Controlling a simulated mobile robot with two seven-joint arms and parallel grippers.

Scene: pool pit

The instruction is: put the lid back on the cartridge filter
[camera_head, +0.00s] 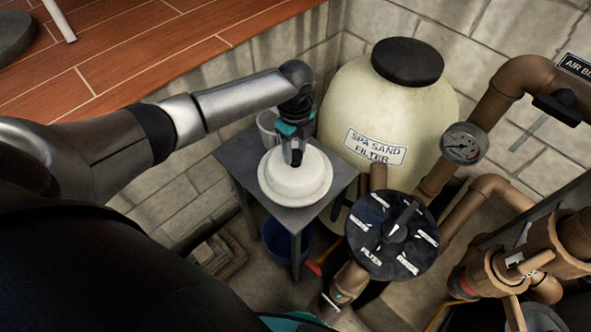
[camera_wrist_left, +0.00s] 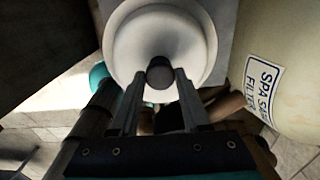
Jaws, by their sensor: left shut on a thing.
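The lid (camera_head: 295,178) is a round white disc with a raised rim and a dark knob (camera_wrist_left: 159,73) at its centre. It is over the small grey table (camera_head: 238,152), and I cannot tell whether it rests on it. My left gripper (camera_head: 295,155) comes down from above and is shut on the knob. The left wrist view shows the lid (camera_wrist_left: 123,45) below, with the two fingers (camera_wrist_left: 159,78) on either side of the knob. The cartridge filter's body cannot be made out for certain. My right gripper is not in view.
The cream spa sand filter tank (camera_head: 345,105) with a black cap stands right behind the table. A black multiport valve (camera_head: 393,235), a gauge (camera_head: 463,143) and brown pipes (camera_head: 520,75) fill the right side. A clear cup (camera_head: 267,127) stands at the table's back. A blue bucket (camera_head: 275,240) is below.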

